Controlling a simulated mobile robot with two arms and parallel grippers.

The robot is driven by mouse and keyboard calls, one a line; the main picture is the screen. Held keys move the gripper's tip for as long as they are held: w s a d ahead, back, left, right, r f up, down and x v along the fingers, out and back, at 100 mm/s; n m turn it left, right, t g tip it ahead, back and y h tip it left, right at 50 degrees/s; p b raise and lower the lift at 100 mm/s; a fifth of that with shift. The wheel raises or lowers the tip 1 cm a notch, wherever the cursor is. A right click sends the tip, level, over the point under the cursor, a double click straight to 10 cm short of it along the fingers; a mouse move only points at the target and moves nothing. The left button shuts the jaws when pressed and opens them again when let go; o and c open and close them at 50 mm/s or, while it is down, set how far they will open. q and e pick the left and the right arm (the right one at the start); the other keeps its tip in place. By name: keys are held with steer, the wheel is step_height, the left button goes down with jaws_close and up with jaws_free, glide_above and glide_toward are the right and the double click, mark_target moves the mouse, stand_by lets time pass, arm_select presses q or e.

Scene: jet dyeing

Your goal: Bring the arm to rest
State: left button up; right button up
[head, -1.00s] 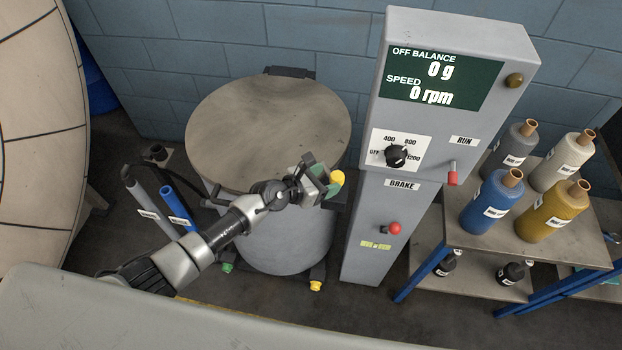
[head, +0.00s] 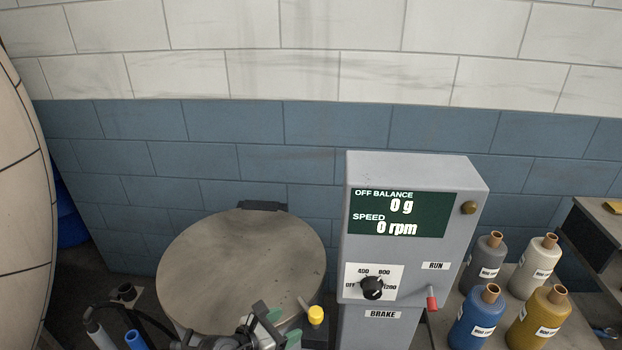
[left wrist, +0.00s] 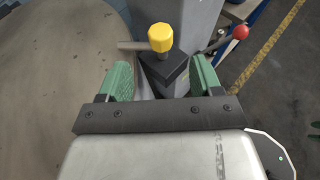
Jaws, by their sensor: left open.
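My left gripper (head: 284,327) is at the bottom of the head view, in front of the round grey lid (head: 240,270) of the drum. Its two green fingers are apart, and in the left wrist view the open gripper (left wrist: 162,82) has a yellow knob (left wrist: 161,38) on a dark block just beyond and between the fingertips. The yellow knob also shows in the head view (head: 316,315), to the right of the fingers. I cannot tell whether the fingers touch the block.
A grey control box (head: 412,215) stands right of the drum, reading 0 g and 0 rpm, with a red-tipped lever (head: 432,298). Several bottles stand on a table (head: 451,322) at the right. A brick wall is behind. A red ball knob (left wrist: 240,32) shows in the wrist view.

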arm_select(q)
steer(key=s+a+r+n+t+y, duration=0.1)
steer(key=a+r+n+t+y, duration=0.1)
steer(key=r+n+t, duration=0.45)
steer(key=s+a+r+n+t+y, duration=0.15)
steer(key=r+n, duration=0.25)
steer(key=n, duration=0.6)
steer(key=s+a+n+g+y, duration=0.2)
steer(key=s+a+n+y, duration=0.2)
steer(key=a+n+y, duration=0.7)
steer(key=s+d+f+n+g+h, duration=0.25)
steer(key=s+n+g, duration=0.35)
steer(key=s+n, duration=0.3)
steer(key=s+d+f+n+g+h, duration=0.1)
steer(key=s+f+n+g+h, duration=0.25)
steer(key=s+n+g, duration=0.6)
step_height(320, 180, down, 29)
steer(key=s+m+t+b, duration=0.2)
steer(key=s+m+b, duration=0.1)
steer(key=b, duration=0.1)
steer(key=s+a+f+g+y+b, duration=0.1)
steer(key=s+a+f+b, duration=0.1)
steer(key=s+f, duration=1.4)
step_height(320, 180, down, 3)
steer(key=shift+a+f+m+b, duration=0.15)
steer(key=shift+a+m+b, duration=0.2)
steer(key=shift+a, duration=0.1)
